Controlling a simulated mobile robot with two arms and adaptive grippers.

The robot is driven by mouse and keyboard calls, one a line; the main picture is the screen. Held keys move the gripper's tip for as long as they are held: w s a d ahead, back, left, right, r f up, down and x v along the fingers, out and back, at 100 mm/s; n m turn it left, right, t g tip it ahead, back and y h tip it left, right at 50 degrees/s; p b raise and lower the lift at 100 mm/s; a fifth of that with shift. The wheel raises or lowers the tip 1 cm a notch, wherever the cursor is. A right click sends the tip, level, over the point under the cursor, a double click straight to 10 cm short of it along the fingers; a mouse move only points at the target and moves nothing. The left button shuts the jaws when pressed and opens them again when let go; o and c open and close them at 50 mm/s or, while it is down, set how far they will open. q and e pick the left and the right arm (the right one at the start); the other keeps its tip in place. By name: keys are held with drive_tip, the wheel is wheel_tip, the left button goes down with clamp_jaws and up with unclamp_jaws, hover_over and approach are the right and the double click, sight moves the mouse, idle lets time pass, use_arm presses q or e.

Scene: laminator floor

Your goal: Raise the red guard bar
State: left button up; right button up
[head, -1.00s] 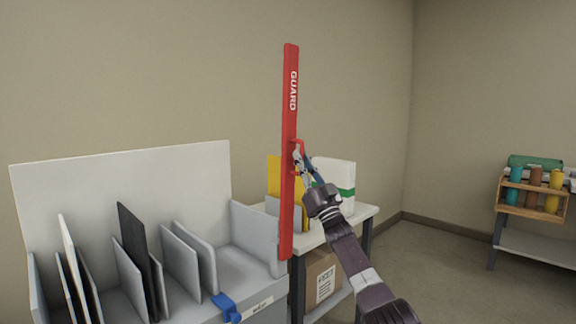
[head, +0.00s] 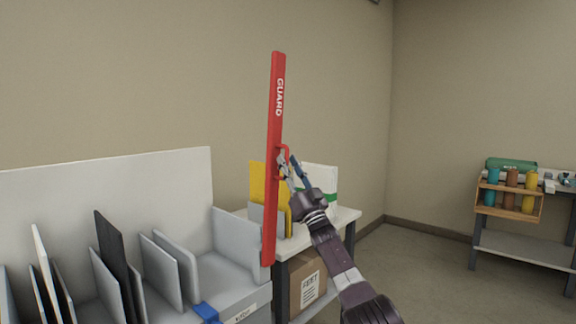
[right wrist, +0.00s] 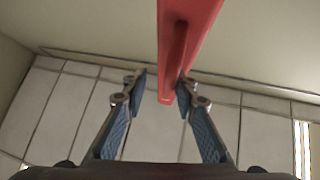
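The red guard bar (head: 275,130), lettered GUARD, stands nearly upright at the right end of the grey slotted rack. Its small red handle (head: 286,151) sticks out on the right side. My right gripper (head: 289,166) is at the handle, just below its top. In the right wrist view, the gripper's two blue-padded fingers (right wrist: 162,88) are spread apart, with the red bar (right wrist: 190,18) and its handle in front of and between them. The right finger is very close to the red part; I cannot tell whether it touches. My left gripper is out of view.
The grey rack (head: 235,243) holds several upright boards, with a blue latch (head: 206,312) at its front. Behind it, a white table (head: 347,216) carries yellow and white binders, with a cardboard box (head: 308,281) below.

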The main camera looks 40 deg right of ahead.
drive_tip(key=shift+a, duration=0.2)
drive_tip(key=v, duration=1.2)
drive_tip(key=shift+d, duration=0.15)
idle(0.4)
